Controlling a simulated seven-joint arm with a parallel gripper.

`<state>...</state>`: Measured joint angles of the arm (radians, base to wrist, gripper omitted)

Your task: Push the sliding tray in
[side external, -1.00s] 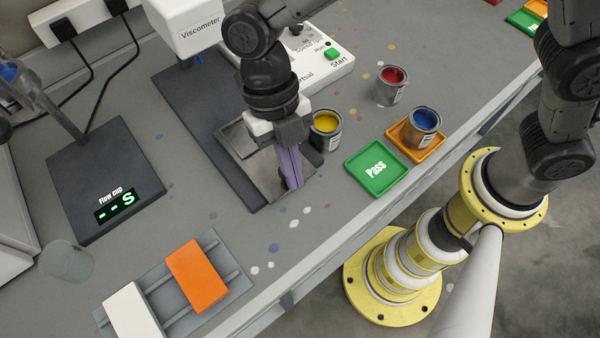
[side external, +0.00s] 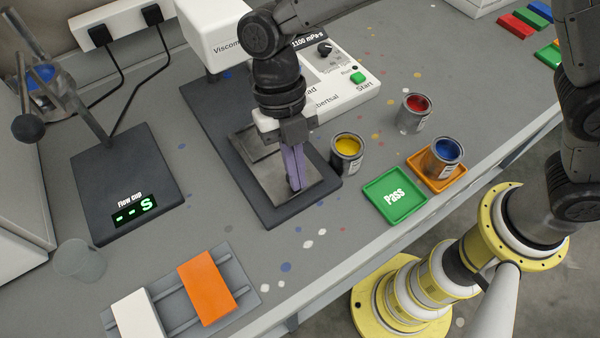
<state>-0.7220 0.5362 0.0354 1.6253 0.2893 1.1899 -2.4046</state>
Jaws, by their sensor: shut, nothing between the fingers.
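The sliding tray (side external: 258,160) is a grey metal plate on the dark base (side external: 215,135) of the white viscometer (side external: 213,30). A strip of dark base shows in front of the tray's near edge. My gripper (side external: 295,187) points down with its purple fingers shut and empty. The fingertips are at the near end of the tray. They hide part of it, and I cannot tell exactly where they touch.
A yellow paint can (side external: 347,155) stands close right of the tray. Beyond are a red can (side external: 413,113), a blue can (side external: 443,158) on an orange tray (side external: 455,182), and a green Pass tray (side external: 410,208).

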